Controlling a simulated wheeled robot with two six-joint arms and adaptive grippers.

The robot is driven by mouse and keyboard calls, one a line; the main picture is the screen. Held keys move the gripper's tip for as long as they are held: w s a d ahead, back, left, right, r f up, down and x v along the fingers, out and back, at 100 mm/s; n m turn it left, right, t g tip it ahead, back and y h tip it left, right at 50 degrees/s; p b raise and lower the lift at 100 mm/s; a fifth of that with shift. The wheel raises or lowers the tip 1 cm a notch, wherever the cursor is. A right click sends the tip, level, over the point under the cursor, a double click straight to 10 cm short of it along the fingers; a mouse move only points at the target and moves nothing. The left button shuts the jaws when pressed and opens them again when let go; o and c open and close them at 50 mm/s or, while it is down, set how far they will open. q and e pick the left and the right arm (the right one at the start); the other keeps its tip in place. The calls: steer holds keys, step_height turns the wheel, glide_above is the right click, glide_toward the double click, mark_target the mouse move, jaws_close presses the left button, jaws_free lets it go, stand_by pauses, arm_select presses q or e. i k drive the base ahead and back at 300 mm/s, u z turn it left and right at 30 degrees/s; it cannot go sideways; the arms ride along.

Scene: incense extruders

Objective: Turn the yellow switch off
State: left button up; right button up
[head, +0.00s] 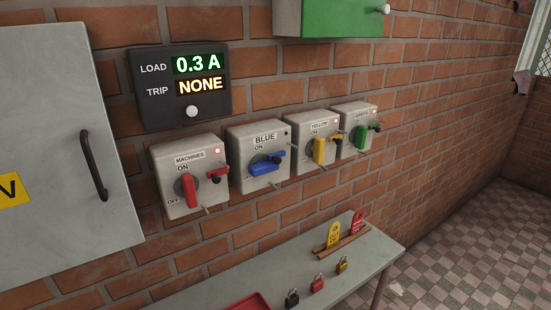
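The yellow switch box (304,165) is on the brick wall, third in a row of grey boxes, under a label reading YELLOW. Its yellow handle (318,150) stands upright, on the ON side. A small red lamp at the box's upper right looks lit. A dark knob with a yellow part sits to the right of the handle. Neither of my grippers is in view.
Beside it are the MACHINES switch (189,190), handle upright, BLUE switch (264,168), handle nearly level, and GREEN switch (361,138). A display (180,88) reads 0.3 A and NONE. A grey bench (225,292) below holds padlocks, tags and a red tray.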

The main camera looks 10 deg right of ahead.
mark_target(319, 150)
steer(key=z, duration=0.05)
steer(key=k, duration=0.4)
steer(key=z, duration=0.5)
steer(key=i, duration=0.3)
steer(key=z, duration=0.2)
